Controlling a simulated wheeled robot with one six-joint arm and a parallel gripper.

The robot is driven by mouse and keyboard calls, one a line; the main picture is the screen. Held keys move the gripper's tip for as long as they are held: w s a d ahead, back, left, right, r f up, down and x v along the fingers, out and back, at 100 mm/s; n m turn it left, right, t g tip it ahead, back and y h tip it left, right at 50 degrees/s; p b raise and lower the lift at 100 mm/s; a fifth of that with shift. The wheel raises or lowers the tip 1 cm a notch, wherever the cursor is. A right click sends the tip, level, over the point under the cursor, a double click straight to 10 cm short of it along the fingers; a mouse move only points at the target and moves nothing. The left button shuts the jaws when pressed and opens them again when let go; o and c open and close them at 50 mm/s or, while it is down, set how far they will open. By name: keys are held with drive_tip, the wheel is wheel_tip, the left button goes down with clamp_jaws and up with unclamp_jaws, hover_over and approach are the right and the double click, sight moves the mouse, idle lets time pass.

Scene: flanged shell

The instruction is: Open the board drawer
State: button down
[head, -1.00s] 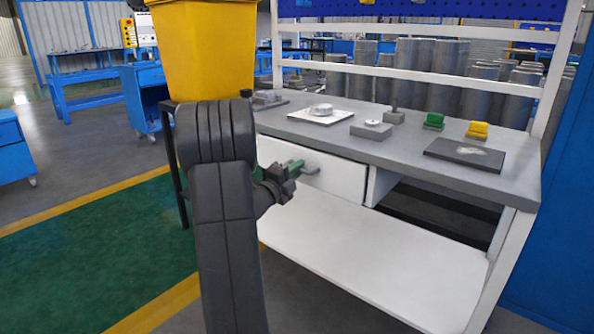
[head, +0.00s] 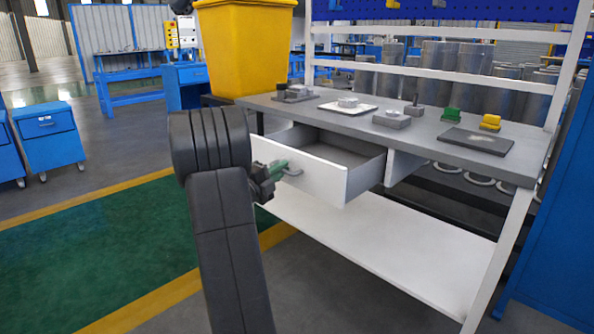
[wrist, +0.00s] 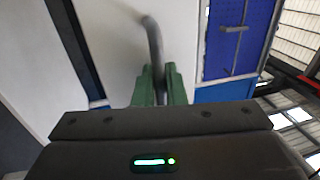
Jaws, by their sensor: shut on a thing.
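The white board drawer (head: 318,182) stands pulled partly out from under the grey bench top, and its grey inside shows empty where I can see it. My gripper (head: 281,169) is at the drawer's front and is shut on the grey bar handle (head: 293,169). In the wrist view the green fingers of my gripper (wrist: 160,84) sit on either side of the handle (wrist: 153,38), in front of the white drawer front (wrist: 105,50).
The bench top (head: 340,125) carries several small parts, a white plate and a dark plate (head: 475,141). A white lower shelf (head: 370,240) lies below the drawer. A yellow bin (head: 243,45) stands at the left, a blue cabinet (head: 560,200) at the right. Floor is clear at front left.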

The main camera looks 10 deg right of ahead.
drive_tip(key=shift+r+v, duration=0.25)
drive_tip(key=shift+v, duration=0.9)
drive_tip(key=shift+r+v, duration=0.2)
drive_tip(key=shift+v, duration=1)
drive_tip(key=c, duration=1.6)
unclamp_jaws()
drive_tip(key=shift+a, duration=0.1)
drive_tip(key=shift+s+a, duration=0.1)
drive_tip(key=p+v, duration=0.2)
drive_tip(key=v, duration=1.1)
drive_tip(key=shift+s+a+f, duration=0.15)
drive_tip(key=shift+s, duration=0.05)
